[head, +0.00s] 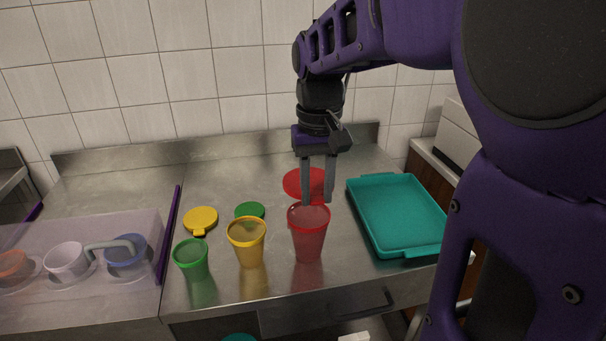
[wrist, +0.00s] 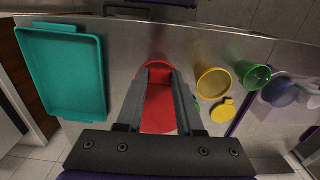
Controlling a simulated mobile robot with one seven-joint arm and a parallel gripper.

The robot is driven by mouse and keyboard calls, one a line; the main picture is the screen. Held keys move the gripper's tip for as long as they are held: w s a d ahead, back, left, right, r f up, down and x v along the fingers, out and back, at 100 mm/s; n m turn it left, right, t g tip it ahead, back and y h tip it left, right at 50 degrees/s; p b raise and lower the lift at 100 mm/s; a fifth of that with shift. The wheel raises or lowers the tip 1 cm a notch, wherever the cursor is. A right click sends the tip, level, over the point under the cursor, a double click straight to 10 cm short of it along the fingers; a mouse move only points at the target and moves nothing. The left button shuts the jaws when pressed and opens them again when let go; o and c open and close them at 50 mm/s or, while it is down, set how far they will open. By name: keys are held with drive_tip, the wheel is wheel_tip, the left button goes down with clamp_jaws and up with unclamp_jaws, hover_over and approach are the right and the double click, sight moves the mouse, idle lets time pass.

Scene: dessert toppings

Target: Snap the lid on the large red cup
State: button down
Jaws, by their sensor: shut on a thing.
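A red cup (head: 308,240) stands upright on the steel counter, and its rim also shows in the wrist view (wrist: 154,63). A round red lid (head: 293,181) is just behind the cup, and shows between and below my fingers in the wrist view (wrist: 158,118). My gripper (head: 318,201) points down behind the cup's rim, fingers a small gap apart. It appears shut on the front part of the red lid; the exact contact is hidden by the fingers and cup. I cannot tell whether the lid is lifted off the counter.
A yellow cup (head: 248,246) and a green cup (head: 192,262) stand left of the red cup. A yellow lid (head: 201,219) and a green lid (head: 250,210) lie behind them. A teal tray (head: 398,215) is at right. A clear case (head: 130,222) with bowls is at left.

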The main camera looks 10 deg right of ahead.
drive_tip(key=shift+s, duration=0.35)
wheel_tip(320, 180, down, 4)
drive_tip(key=b, duration=0.4)
drive_tip(key=shift+f, duration=0.15)
wheel_tip(320, 180, down, 2)
drive_tip(key=shift+b, duration=0.65)
drive_tip(key=shift+f+p, duration=0.35)
drive_tip(key=shift+f, duration=0.1)
idle(1.7)
unclamp_jaws()
idle(0.5)
drive_tip(key=shift+r, duration=0.15)
